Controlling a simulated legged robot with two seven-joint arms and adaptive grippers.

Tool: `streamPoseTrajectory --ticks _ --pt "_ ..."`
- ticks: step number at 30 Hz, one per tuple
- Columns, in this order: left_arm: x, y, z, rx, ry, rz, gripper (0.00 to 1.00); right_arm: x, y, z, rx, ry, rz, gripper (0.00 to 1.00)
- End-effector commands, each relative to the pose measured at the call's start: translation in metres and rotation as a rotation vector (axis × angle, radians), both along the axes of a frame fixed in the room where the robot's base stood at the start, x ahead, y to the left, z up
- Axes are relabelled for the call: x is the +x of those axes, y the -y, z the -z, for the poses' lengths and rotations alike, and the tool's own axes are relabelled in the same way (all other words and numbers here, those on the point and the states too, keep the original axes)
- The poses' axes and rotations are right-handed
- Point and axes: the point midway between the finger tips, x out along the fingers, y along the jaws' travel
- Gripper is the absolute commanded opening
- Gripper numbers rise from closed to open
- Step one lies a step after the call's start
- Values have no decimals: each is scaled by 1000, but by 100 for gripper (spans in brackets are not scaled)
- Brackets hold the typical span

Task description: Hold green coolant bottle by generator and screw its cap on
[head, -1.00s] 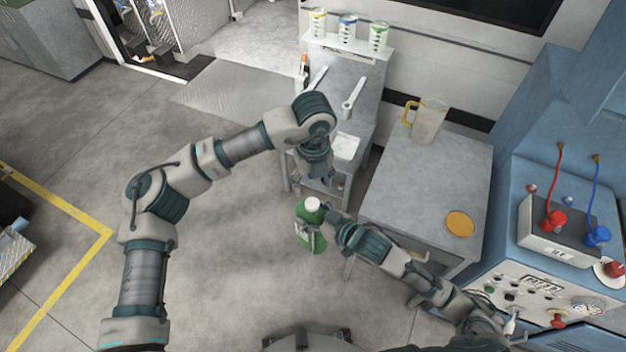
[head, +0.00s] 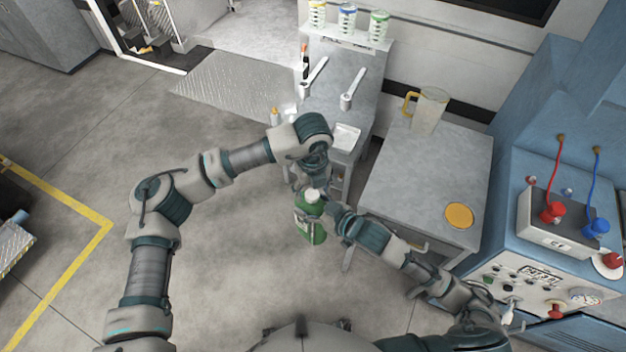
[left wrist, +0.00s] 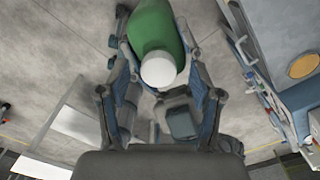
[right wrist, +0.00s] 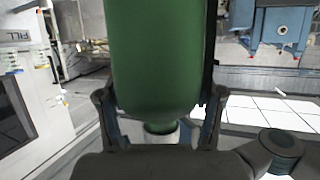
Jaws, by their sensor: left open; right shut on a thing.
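The green coolant bottle (head: 309,228) is held off the floor, left of the grey side table. My right gripper (head: 338,214) is shut on it; the bottle fills the space between the fingers in the right wrist view (right wrist: 155,60). The white cap (head: 313,195) is at the bottle's neck; I cannot tell how tightly it sits. My left gripper (head: 313,186) is open just above the cap. In the left wrist view the white cap (left wrist: 158,70) and the green bottle (left wrist: 155,25) lie between the spread fingers, with gaps at the sides.
The grey table (head: 425,185) to the right carries a clear jug (head: 429,110) and an orange disc (head: 459,215). A workbench (head: 335,90) with two pale tools stands behind the bottle. The blue generator (head: 510,235) is at the right. The floor to the left is open.

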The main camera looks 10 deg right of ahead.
Motion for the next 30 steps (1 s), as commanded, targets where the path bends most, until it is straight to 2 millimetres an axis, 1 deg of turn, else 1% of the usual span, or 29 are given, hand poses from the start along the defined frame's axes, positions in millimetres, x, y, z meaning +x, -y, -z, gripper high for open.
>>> streamPoseTrajectory --ticks 3,11,14,15,17,18,19,23,25,26,28,30 --pt "0 0 5 0 -1 0 65 0 0 -2 2 4 0 0" --pt "0 0 6 0 0 1 65 0 0 -2 2 4 0 0" --pt "0 0 6 0 0 1 43 0 0 -2 2 4 0 0" --pt "0 0 6 0 0 1 33 0 0 -2 2 4 0 0" --pt "0 0 6 0 0 1 18 0 0 -2 2 4 0 0" --pt "0 0 6 0 0 1 8 0 0 -2 2 4 0 0" --pt "0 0 6 -1 0 1 3 0 0 -2 2 3 -1 0" --pt "0 1 6 -1 0 9 3 0 -1 -2 3 4 -1 0" --pt "0 1 6 -1 0 54 3 0 -1 -2 3 4 -2 0" --pt "0 1 6 -2 0 90 3 0 -1 -2 3 4 -2 0" --pt "0 0 5 -1 0 215 3 0 -1 -2 3 4 -2 0" --pt "0 0 5 -1 -1 387 3 0 -1 -2 3 4 -3 0"
